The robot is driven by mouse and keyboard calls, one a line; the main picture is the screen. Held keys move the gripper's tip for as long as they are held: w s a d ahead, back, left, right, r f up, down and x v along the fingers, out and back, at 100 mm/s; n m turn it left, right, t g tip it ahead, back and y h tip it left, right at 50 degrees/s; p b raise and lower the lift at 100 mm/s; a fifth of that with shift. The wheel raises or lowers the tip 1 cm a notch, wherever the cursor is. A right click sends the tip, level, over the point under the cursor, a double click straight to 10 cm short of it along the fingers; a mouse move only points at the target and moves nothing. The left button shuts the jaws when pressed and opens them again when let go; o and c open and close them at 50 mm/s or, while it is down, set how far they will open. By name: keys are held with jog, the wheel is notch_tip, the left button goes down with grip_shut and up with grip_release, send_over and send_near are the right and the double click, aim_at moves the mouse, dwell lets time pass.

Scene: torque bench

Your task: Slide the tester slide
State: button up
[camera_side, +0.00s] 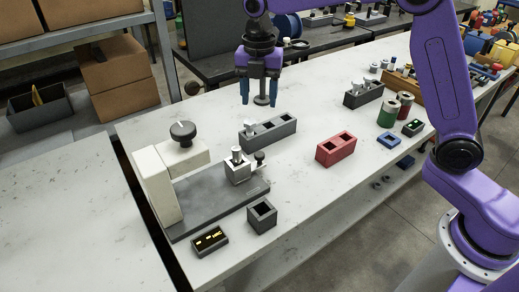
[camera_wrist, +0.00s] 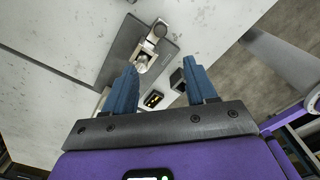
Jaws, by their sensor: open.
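The tester (camera_side: 155,185) stands at the left of the bench in the side view, with a pale upright body and a dark round knob on top. Its slide (camera_side: 238,170) is a silver block with a metal piece upright in it and a small dark knob (camera_side: 260,157) at its right. The slide sits toward the right end of the dark base plate (camera_side: 205,208), clear of the pale head. My gripper (camera_side: 258,101) is open, above and behind the slide, touching nothing of the tester. In the wrist view the slide (camera_wrist: 148,50) shows beyond the open blue fingers (camera_wrist: 161,90).

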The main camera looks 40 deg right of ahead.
aim_at(259, 154)
notch_tip(259, 154, down, 17)
jog(key=shift+f, duration=0.1)
dwell(0.4)
